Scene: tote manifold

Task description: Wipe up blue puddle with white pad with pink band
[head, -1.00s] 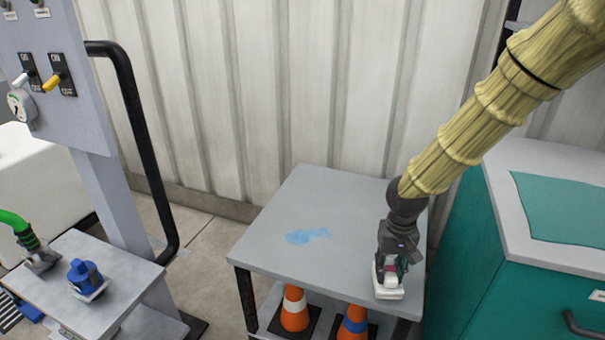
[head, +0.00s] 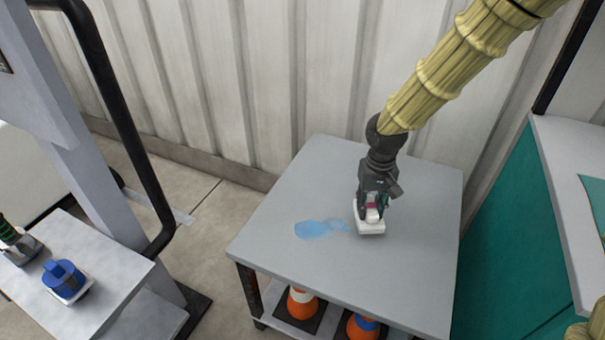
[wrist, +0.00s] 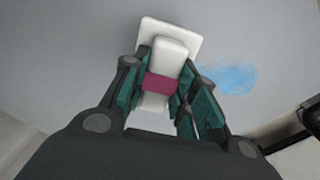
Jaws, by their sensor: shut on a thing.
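The blue puddle (head: 322,229) lies on the grey table top (head: 285,262), left of my gripper. It also shows in the wrist view (wrist: 232,79), right of the fingers. My gripper (head: 371,206) is shut on the white pad with pink band (head: 370,228). In the wrist view the fingers (wrist: 160,85) hold the pad's white handle at its pink band, with the flat white base (wrist: 188,42) beyond. The pad is at the puddle's right edge, on or just above the table top; I cannot tell if it touches.
Orange cones (head: 302,302) stand on the shelf below the table top. A teal cabinet (head: 505,235) is at the right and a corrugated wall behind. A small stand (head: 110,285) with a blue fitting (head: 64,279) is at the left. The table top is otherwise clear.

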